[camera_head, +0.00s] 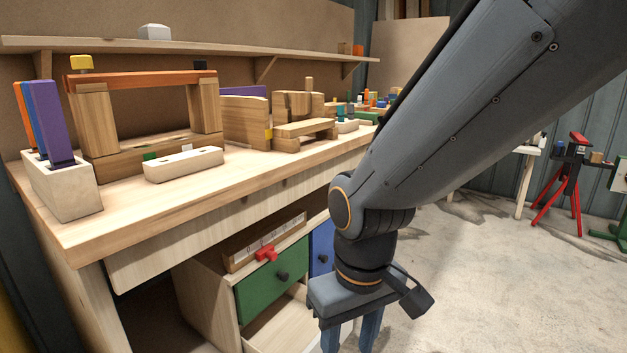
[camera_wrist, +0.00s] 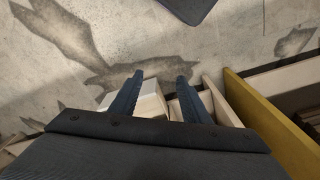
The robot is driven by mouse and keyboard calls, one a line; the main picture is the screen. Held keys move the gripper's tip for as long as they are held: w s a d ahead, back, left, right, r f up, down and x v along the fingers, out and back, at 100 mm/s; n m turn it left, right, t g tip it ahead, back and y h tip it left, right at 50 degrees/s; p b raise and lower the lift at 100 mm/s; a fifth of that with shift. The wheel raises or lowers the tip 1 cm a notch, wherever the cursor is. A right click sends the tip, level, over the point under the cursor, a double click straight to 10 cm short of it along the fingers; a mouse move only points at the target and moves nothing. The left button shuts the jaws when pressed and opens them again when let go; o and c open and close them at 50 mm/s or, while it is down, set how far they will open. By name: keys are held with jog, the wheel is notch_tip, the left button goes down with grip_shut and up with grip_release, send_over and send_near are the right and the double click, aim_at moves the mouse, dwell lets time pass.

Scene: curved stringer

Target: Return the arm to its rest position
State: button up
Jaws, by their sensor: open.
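My gripper (camera_head: 350,338) hangs from my arm, pointing down beside the front of the drawer unit under the workbench. Its lower end is cut off by the bottom edge of the head view. In the wrist view my gripper (camera_wrist: 161,78) has its two dark fingers apart. A pale box-like shape (camera_wrist: 150,100) shows below and between them; I cannot tell whether it is held off the fingers' depth or what it is. My arm crosses the right half of the head view and hides part of the bench's far end.
The workbench (camera_head: 180,205) carries a wooden arch, a pale box of coloured slats and several wooden blocks. Below it, a green drawer (camera_head: 272,280) with a red piece above stands near my gripper. A yellow panel (camera_wrist: 262,125) is close on the right. Concrete floor (camera_head: 470,290) is open to the right.

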jog(key=s+d+r+m+p, duration=0.2)
jog(key=d+r+p, duration=0.5)
jog(key=p, duration=0.5)
jog(key=s+d+r+m+p, duration=0.2)
jog(key=d+r+p, duration=0.5)
jog(key=r+p, duration=0.4)
jog(key=shift+s+r+m+g+p, duration=0.35)
jog(key=shift+r+m, duration=0.2)
jog(key=shift+m, duration=0.15)
jog(key=shift+w+a, duration=0.1)
jog(key=shift+a, duration=0.05)
